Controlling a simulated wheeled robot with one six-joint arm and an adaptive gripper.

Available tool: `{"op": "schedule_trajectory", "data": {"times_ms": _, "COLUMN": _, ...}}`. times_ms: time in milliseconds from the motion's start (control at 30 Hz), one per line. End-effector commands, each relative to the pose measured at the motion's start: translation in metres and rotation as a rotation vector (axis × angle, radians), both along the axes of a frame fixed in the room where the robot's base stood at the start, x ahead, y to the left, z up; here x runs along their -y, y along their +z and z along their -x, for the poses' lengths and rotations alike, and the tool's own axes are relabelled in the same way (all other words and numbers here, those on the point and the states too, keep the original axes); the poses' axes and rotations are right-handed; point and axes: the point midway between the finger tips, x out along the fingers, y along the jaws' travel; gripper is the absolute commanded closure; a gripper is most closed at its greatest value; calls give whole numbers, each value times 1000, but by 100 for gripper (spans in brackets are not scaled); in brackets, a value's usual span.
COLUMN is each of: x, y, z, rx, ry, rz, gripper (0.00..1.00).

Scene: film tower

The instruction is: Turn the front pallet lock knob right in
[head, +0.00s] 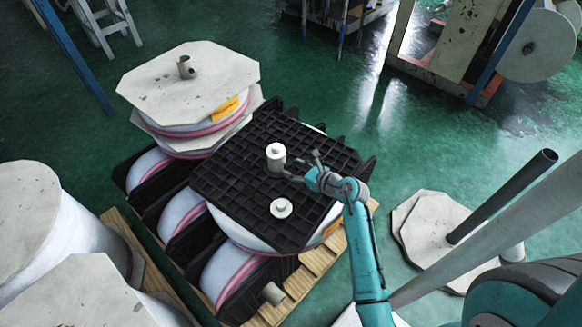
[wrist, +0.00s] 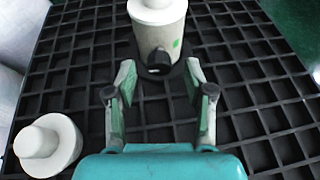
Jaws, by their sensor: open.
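A pale upright cylinder (head: 276,153) stands on the black grid pallet (head: 240,195). In the wrist view the cylinder (wrist: 158,28) has a dark round knob (wrist: 158,62) low on its near side, with a small green mark beside it. My gripper (head: 298,168) is at the right of the cylinder in the head view. In the wrist view my gripper (wrist: 158,82) is open, its two fingers apart on either side of the knob's line. The fingertips reach near the knob; I cannot tell whether they touch it. The knob is too small to make out in the head view.
A white stepped cap (head: 281,208) sits on the pallet; it shows at lower left in the wrist view (wrist: 48,145). An octagonal board (head: 190,85) tops a neighbouring stack. Large rolls (head: 45,220) stand at left. Green floor is open behind the pallet.

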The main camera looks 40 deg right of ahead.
Motion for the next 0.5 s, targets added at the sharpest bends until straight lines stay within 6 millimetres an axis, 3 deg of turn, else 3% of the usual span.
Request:
{"op": "schedule_trajectory", "data": {"times_ms": 200, "x": -1, "y": -7, "z": -18, "rx": 1, "ry": 1, "rz": 0, "gripper": 47}}
{"op": "schedule_trajectory", "data": {"times_ms": 500, "x": -1, "y": -9, "z": -20, "rx": 0, "ry": 0, "rz": -1, "gripper": 47}}
